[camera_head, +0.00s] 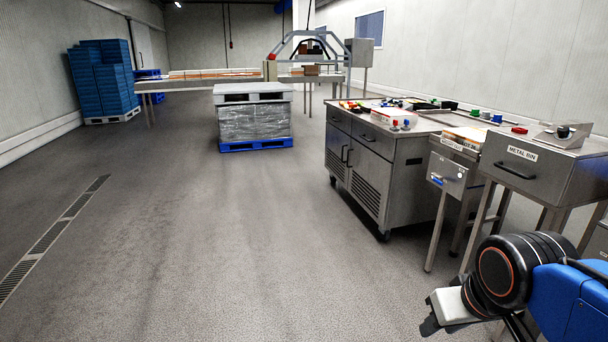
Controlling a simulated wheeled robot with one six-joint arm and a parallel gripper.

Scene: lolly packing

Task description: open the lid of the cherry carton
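I cannot make out a cherry carton or its lid for certain. A white box (391,117) stands at the front of the steel workbench (372,138) at right of centre. Its markings are too small to read. Small brown boxes (311,70) stand on the conveyor at the back, also too small to identify. My arm (508,272) shows only in part at the lower right, with a black joint and a blue link.
Right of the workbench stand a steel cabinet labelled METAL BIN (522,168) and a smaller steel stand (455,176). A wrapped pallet load (254,122) stands at the centre back. Blue crates (103,80) are stacked at left. The floor (200,240) at centre and left is clear.

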